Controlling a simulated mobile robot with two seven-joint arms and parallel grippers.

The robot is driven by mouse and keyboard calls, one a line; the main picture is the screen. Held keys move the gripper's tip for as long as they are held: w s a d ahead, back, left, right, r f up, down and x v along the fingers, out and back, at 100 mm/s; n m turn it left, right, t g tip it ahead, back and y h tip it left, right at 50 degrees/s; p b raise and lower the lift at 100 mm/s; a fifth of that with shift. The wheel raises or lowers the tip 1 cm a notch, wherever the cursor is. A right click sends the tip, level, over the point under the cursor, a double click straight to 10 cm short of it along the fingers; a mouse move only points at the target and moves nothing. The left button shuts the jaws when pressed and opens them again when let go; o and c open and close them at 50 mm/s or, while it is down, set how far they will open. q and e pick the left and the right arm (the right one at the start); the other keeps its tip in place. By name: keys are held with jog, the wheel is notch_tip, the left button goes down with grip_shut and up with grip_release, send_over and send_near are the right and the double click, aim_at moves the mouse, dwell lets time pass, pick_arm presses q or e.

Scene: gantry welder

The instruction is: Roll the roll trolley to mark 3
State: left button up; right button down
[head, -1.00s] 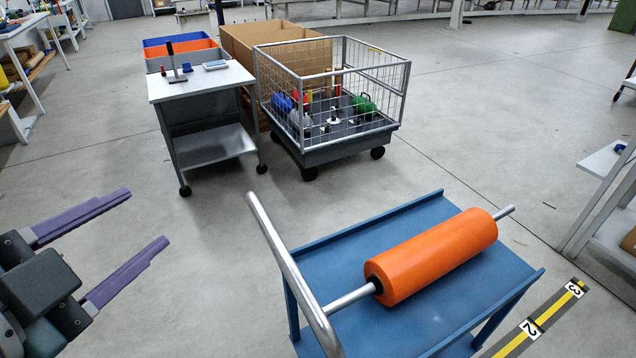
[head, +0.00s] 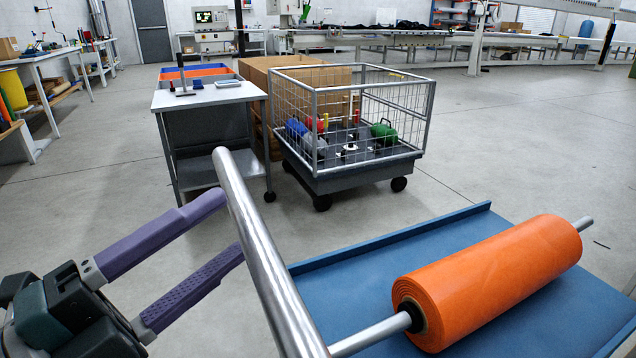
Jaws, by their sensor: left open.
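The roll trolley (head: 380,258) is a blue flat cart at the lower right, carrying an orange roll (head: 490,280) on a metal bar. Its silver push handle (head: 262,255) rises slanting at the trolley's left end. My left gripper (head: 232,228) comes in from the left, its two purple fingers apart and pointing at the handle. The fingertips are very close to the handle; I cannot tell whether they touch it. Nothing shows between the fingers apart from floor. Mark 3 and the floor strip are out of view now. My right gripper is not in view.
A grey side table (head: 207,97) with small tools and a wire cage cart (head: 350,177) with coloured items stand beyond the trolley. A cardboard box (head: 270,68) is behind them. Floor (head: 510,140) to the right of the cage is clear.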

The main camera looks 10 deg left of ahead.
pick_arm(q)
jog(key=x, duration=0.6)
jog(key=shift+w+d, duration=0.25)
jog(key=shift+w, duration=0.05)
jog(key=shift+r, duration=0.1)
jog(key=shift+c, duration=0.2)
grip_shut()
dwell(0.7)
